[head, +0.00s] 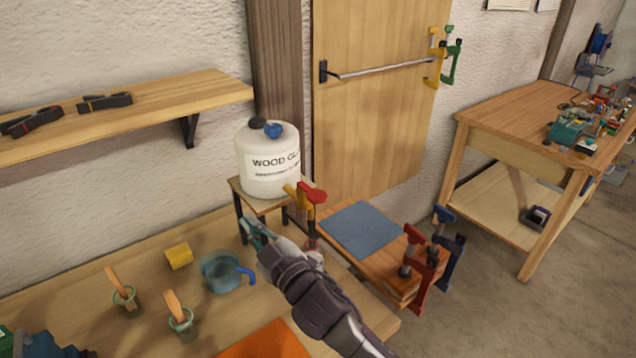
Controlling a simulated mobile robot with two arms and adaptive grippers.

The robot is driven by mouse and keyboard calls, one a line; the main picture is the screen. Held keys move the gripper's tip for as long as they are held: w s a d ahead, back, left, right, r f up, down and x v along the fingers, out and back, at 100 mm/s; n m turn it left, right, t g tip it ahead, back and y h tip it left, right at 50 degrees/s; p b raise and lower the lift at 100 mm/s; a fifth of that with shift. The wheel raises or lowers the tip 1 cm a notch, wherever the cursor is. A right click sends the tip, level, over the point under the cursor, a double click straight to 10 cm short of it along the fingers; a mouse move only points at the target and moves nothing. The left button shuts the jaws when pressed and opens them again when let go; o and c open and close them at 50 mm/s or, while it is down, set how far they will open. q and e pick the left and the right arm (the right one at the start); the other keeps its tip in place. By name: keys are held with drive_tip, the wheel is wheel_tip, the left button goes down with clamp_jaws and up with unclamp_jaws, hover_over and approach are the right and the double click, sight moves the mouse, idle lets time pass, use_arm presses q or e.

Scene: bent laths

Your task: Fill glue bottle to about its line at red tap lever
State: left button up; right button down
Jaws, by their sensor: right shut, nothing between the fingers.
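A white wood glue container (262,170) stands on a small raised stand at the back of the bench. Its brass tap (291,196) has a red lever (312,195) and points toward the front right. Below the tap, a small pale object with a reddish upper part (314,256) shows just behind my right wrist. It may be the glue bottle, but its line and fill level cannot be made out. My right gripper (254,230) is shut and empty, in front of the stand and left of the tap.
A blue-handled clear jug (220,272), a yellow block (179,256) and two jars with wooden sticks (124,298) stand on the bench left of my gripper. An orange sheet (266,342) lies in front. Clamped boards with a blue pad (360,228) are at right.

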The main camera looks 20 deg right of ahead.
drive_tip(key=s+a+r+n+g+y, duration=0.2)
drive_tip(key=a+r+n+g+y, duration=0.55)
drive_tip(key=n, duration=0.45)
drive_tip(key=s+a+r+n+g+y, duration=0.3)
drive_tip(key=a+r+n+g+y, duration=0.45)
drive_tip(key=n, duration=0.55)
drive_tip(key=w+d+f+n+g+h, duration=0.2)
drive_tip(key=d+n+h, duration=0.1)
drive_tip(key=d+h, duration=0.3)
drive_tip(key=w+d+f+n+g+h, duration=0.2)
drive_tip(key=w+d+f+n+h, duration=0.15)
drive_tip(key=h, duration=0.55)
use_arm(q)
drive_tip(key=shift+w+r, duration=0.2)
drive_tip(key=shift+w, duration=0.25)
use_arm(e)
drive_tip(key=d+r+m+h, duration=0.1)
drive_tip(key=d+r+h, duration=0.2)
drive_tip(key=d, duration=0.6)
drive_tip(key=d+r+m+h, duration=0.2)
drive_tip(key=d+r+h, duration=0.2)
drive_tip(key=d+r, duration=0.3)
drive_tip(key=d, duration=0.3)
drive_tip(key=shift+w+r+t, duration=0.3)
drive_tip(key=shift+w+t, duration=0.05)
drive_tip(key=shift+t, duration=0.05)
